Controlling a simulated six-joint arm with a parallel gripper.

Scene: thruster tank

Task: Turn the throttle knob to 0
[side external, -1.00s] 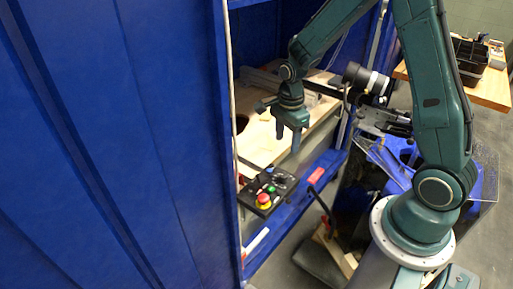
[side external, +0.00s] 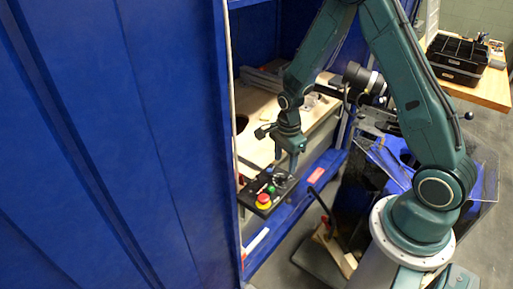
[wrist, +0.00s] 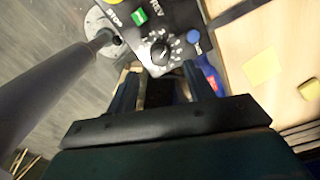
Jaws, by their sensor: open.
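The throttle knob (wrist: 159,52) is a small black knob with a white pointer mark, set in a ring of white dial markings on a black control box (side external: 254,188). In the wrist view the knob lies just beyond and between the two fingers of my gripper (wrist: 164,85). The fingers are apart with nothing held between them. In the side view my gripper (side external: 286,162) points down close above the far end of the box. There the knob is small and partly hard to make out. I cannot read which number the pointer is at.
The box also carries a red emergency button (side external: 263,199), a green button (wrist: 140,14) and a blue button (wrist: 194,36). Blue walls (side external: 110,140) enclose the left side. A grey bar crosses the wrist view's left.

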